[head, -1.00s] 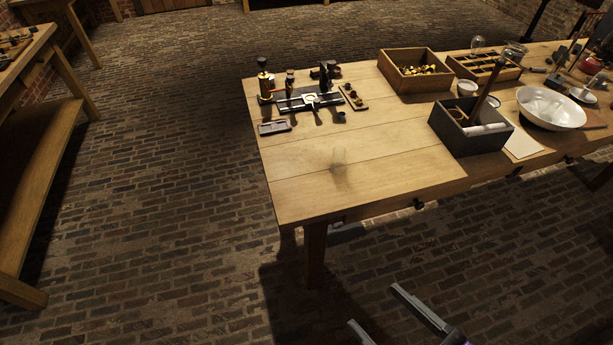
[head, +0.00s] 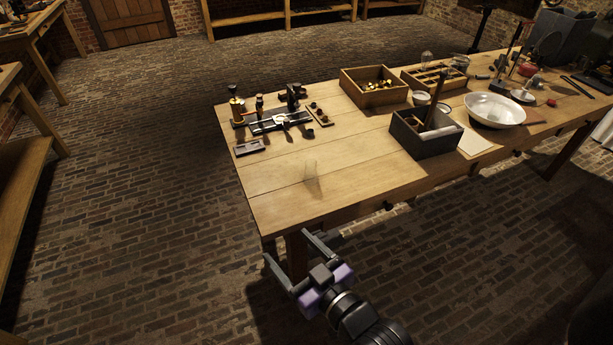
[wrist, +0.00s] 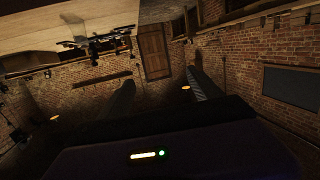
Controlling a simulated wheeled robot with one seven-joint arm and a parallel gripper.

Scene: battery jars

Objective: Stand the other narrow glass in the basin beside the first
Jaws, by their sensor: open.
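A narrow clear glass (head: 312,178) stands on the bare front left part of the table, faint against the wood. The white basin (head: 495,110) sits on the table at the right. Faint clear shapes show in it, but I cannot make out a glass for certain. My gripper (head: 288,246) is open and empty. In the head view it is below and left of the glass, at the table's front edge, and apart from the glass. In the wrist view the two fingers (wrist: 160,90) are spread with nothing between them.
A dark grey box (head: 425,137) with a tall rod stands between glass and basin. Wooden boxes (head: 374,88) are behind it. A black instrument (head: 280,120) and a small tray (head: 249,147) lie at the back left. The table around the glass is clear.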

